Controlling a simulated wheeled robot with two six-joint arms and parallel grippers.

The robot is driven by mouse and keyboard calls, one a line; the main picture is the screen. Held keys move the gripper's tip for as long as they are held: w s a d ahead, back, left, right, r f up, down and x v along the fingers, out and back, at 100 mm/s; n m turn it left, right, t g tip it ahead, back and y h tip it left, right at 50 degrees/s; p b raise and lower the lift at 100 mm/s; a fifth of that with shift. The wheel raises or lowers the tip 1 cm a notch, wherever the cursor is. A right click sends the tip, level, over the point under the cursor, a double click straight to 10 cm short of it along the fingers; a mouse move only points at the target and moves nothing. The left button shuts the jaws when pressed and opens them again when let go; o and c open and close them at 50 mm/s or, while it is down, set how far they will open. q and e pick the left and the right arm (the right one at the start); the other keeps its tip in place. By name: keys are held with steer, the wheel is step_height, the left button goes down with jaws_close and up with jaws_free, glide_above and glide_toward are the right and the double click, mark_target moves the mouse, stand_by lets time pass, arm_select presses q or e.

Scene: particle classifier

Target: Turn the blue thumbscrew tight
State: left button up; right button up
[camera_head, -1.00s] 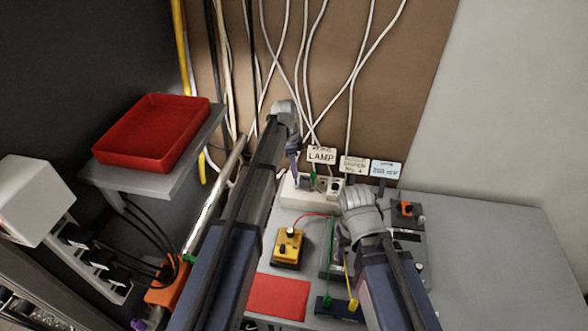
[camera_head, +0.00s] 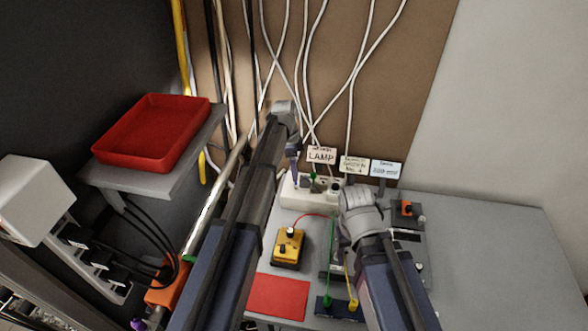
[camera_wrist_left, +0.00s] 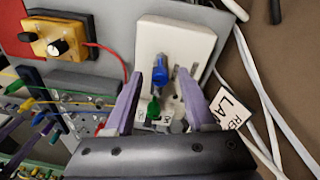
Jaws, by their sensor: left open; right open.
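The blue thumbscrew (camera_wrist_left: 160,72) is on a white block (camera_wrist_left: 150,40), between the two purple fingers of my left gripper (camera_wrist_left: 159,76) in the left wrist view. The fingers are open, one on either side of it, and contact is not visible. In the head view the left gripper (camera_head: 295,175) points down over the white block (camera_head: 290,198) at the back of the bench; the thumbscrew cannot be made out there. My right gripper (camera_head: 348,238) is low over the bench, its fingers mostly hidden by its wrist.
A green plug (camera_wrist_left: 153,108) is close to the thumbscrew on the block. A yellow box with a knob (camera_head: 289,245) and a red mat (camera_head: 277,295) lie nearer. A LAMP sign (camera_head: 321,155) stands behind. A red tray (camera_head: 150,133) is at left. The bench's right side (camera_head: 500,250) is clear.

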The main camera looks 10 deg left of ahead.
arm_select(q)
steer(key=shift+r, duration=0.15)
step_height(320, 180, up, 8)
steer(key=a+p, duration=0.1)
steer(key=p, duration=0.6)
steer(key=shift+w+f+p, duration=0.15)
steer(key=shift+f+p, duration=0.1)
steer(key=shift+p, duration=0.15)
steer(key=s+d+n+y, duration=0.1)
steer(key=s+d+n, duration=0.2)
steer(key=s, duration=0.6)
steer(key=s+d+f+n+y+b, duration=0.1)
steer(key=s+d+n, duration=0.2)
steer(key=s, duration=0.7)
steer(key=s+d+f+n+y+b, duration=0.1)
steer(key=s+d+n, duration=0.3)
steer(key=s, duration=0.6)
steer(key=shift+n, duration=0.6)
steer(key=shift+f, duration=0.1)
